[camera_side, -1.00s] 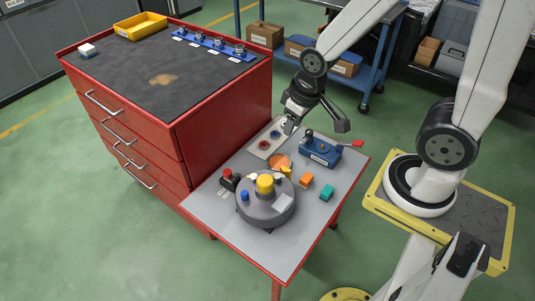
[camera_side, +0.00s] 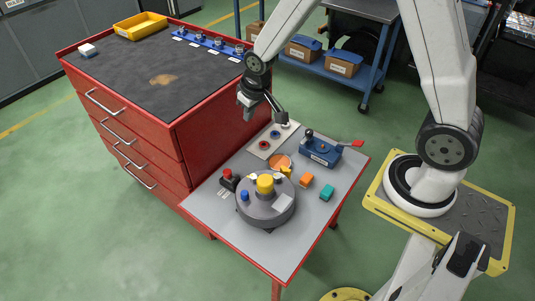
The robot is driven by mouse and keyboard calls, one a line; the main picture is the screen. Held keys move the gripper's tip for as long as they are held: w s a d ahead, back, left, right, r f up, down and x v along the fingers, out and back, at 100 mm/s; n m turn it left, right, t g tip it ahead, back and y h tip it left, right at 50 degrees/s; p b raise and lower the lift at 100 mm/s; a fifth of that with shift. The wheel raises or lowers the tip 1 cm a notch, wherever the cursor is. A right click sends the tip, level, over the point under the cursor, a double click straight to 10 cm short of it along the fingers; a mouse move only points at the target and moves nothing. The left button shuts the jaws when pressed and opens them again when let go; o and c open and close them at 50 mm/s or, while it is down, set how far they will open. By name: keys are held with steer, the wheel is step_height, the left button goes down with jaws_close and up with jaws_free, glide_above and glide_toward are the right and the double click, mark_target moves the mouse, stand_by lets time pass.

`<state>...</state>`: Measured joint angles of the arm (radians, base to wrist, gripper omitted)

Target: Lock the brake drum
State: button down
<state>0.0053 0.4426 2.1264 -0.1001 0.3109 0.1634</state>
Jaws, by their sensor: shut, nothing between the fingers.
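The brake drum (camera_side: 265,213) is most likely the dark grey round part on the small grey side table. It has a yellow hub (camera_side: 265,183) in its middle and a small blue knob (camera_side: 245,195) at its left. My gripper (camera_side: 248,117) is shut and empty. It points down in the air near the cabinet's right side, up and behind the drum in the picture, well apart from it. The fingertips are small in this view. A blue fixture with a red lever (camera_side: 321,152) stands on the table behind and right of the drum.
A light button plate (camera_side: 271,141) lies at the table's back. A red-topped part (camera_side: 228,177), an orange block (camera_side: 306,180) and a teal block (camera_side: 327,192) stand around the drum. The tall red cabinet (camera_side: 222,115) borders the table's left. The table's front is clear.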

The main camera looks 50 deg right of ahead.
glide_above(231, 177)
steer(key=s, duration=0.2)
step_height(231, 177, down, 9)
steer(key=w+f+m, duration=0.1)
steer(key=w+f, duration=0.2)
steer(key=f, duration=0.3)
steer(key=w+f, duration=0.3)
steer(key=f, duration=0.4)
steer(key=shift+w+d+f+m+t, duration=0.2)
steer(key=shift+w+d+m+t, duration=0.1)
steer(key=shift+w+m+t, duration=0.1)
steer(key=shift+f, duration=0.1)
steer(key=shift+d+x, duration=0.1)
steer(key=shift+x, duration=2.35)
steer(key=shift+d+x, duration=0.15)
steer(key=shift+x, duration=2.3)
steer(key=shift+s+a, duration=0.25)
steer(key=shift+s, duration=0.75)
steer(key=shift+s+a, duration=0.2)
steer(key=shift+s, duration=0.8)
steer(key=shift+s+h, duration=0.2)
steer(key=shift+h, duration=0.1)
